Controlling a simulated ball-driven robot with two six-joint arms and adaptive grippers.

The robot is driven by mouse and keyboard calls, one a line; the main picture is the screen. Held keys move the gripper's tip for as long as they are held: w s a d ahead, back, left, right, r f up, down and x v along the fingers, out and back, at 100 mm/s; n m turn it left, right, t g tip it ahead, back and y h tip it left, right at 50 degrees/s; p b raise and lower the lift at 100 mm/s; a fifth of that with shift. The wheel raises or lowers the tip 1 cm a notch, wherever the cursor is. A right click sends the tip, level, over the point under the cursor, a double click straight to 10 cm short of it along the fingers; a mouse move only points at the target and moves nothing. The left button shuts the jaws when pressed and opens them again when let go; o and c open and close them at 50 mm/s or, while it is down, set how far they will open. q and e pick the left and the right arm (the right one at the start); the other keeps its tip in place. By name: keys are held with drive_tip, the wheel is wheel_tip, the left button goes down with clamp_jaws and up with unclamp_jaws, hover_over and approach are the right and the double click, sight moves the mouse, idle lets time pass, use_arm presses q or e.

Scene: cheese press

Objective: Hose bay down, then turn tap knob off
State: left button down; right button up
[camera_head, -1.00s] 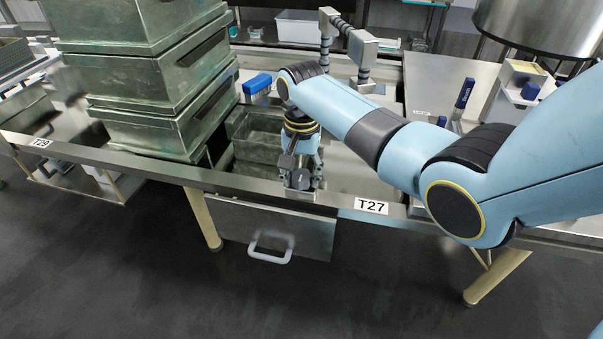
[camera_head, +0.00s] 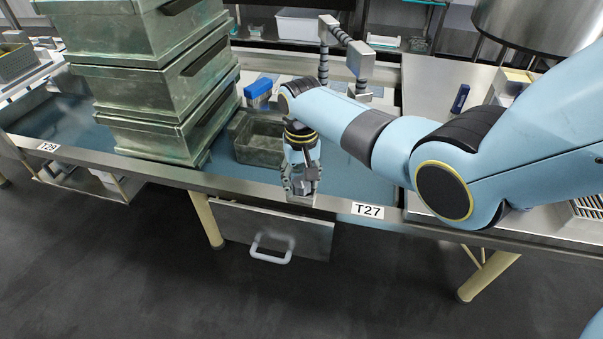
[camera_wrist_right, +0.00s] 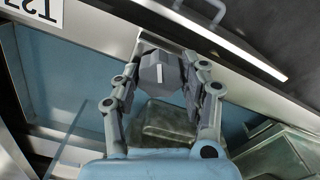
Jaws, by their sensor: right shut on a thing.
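My right gripper (camera_head: 301,187) reaches down to the front rail of the bay, left of the T27 label. In the right wrist view its fingers (camera_wrist_right: 163,82) are shut on a grey faceted knob (camera_wrist_right: 160,70) with a pale mark. The knob is mostly hidden by the fingers in the head view. The bay (camera_head: 225,178) behind the rail has a blue floor, and its bare part also shows in the wrist view (camera_wrist_right: 88,68). A grey jointed pipe with a block-shaped end (camera_head: 361,58), possibly the hose, stands at the back. My left gripper is not in view.
A tall stack of greenish metal boxes (camera_head: 150,90) stands at the left of the bay. An open metal box (camera_head: 257,140) sits behind my gripper, with a blue brush (camera_head: 258,90) behind it. A drawer front with a white handle (camera_head: 271,248) hangs below the rail.

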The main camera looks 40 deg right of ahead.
sight(302, 181)
drive_tip(key=n+p, duration=0.2)
drive_tip(key=n, duration=0.2)
drive_tip(key=shift+r, duration=0.1)
drive_tip(key=shift+n+p, duration=0.5)
drive_tip(key=shift+n, duration=1.8)
drive_tip(key=o, duration=1.1)
drive_tip(key=shift+o, duration=0.2)
wheel_tip(302, 181, up, 12)
